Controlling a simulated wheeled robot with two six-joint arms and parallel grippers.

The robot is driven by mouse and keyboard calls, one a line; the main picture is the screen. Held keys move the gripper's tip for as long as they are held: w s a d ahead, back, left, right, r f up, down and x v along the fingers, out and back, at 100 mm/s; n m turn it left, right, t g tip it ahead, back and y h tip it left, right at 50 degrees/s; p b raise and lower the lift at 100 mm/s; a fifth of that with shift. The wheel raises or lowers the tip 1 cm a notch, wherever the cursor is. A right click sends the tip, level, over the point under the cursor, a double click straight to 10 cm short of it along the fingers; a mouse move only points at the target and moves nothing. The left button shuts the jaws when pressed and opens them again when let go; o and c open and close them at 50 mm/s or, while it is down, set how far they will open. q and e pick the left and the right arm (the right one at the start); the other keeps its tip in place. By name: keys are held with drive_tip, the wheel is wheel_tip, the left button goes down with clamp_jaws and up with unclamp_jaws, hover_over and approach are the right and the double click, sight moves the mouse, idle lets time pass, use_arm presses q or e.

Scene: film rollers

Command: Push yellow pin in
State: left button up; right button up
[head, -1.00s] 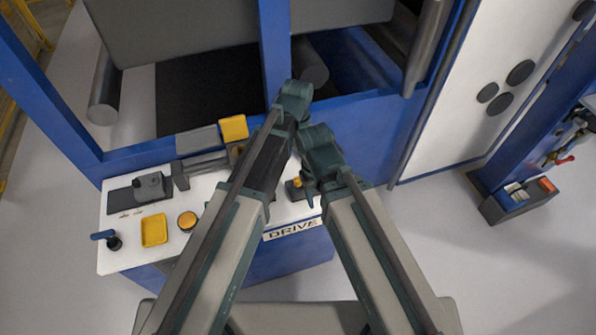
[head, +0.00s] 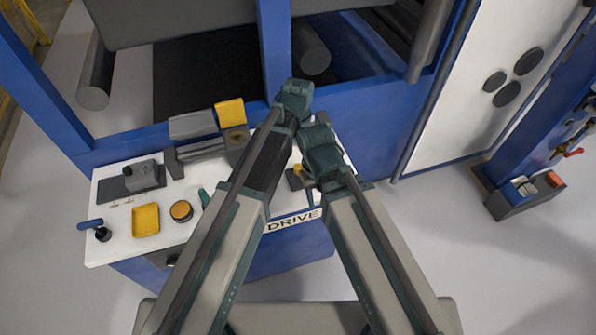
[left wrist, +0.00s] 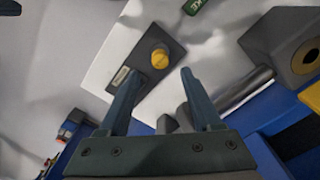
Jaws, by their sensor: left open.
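The yellow pin (left wrist: 160,57) stands in a dark grey rectangular block on the white worktop. It also shows in the head view (head: 298,169), partly covered by my arms. My left gripper (left wrist: 161,72) is open, its two fingers spread on either side of the line to the pin. The pin's knob appears just beyond the fingertips; the fingers are not closed on it, and I cannot tell how far above the block they are. In the head view my arm links hide most of the left gripper. My right gripper is not clearly visible behind its arm.
A "DRIVE" label (head: 292,220) marks the worktop's front edge. On the left are a yellow tray (head: 146,220), an orange-topped round piece (head: 181,211) and a blue-handled tool (head: 90,225). A grey block with a cylinder and a yellow pad (head: 230,112) stands behind. The blue machine frame borders the back.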

sight(298, 166)
use_arm(q)
wheel_tip(298, 166, down, 7)
drive_tip(key=b, duration=0.5)
drive_tip(key=shift+r+b, duration=0.2)
drive_tip(key=shift+b, duration=0.1)
drive_tip(key=shift+c, duration=0.2)
clamp_jaws()
idle(0.8)
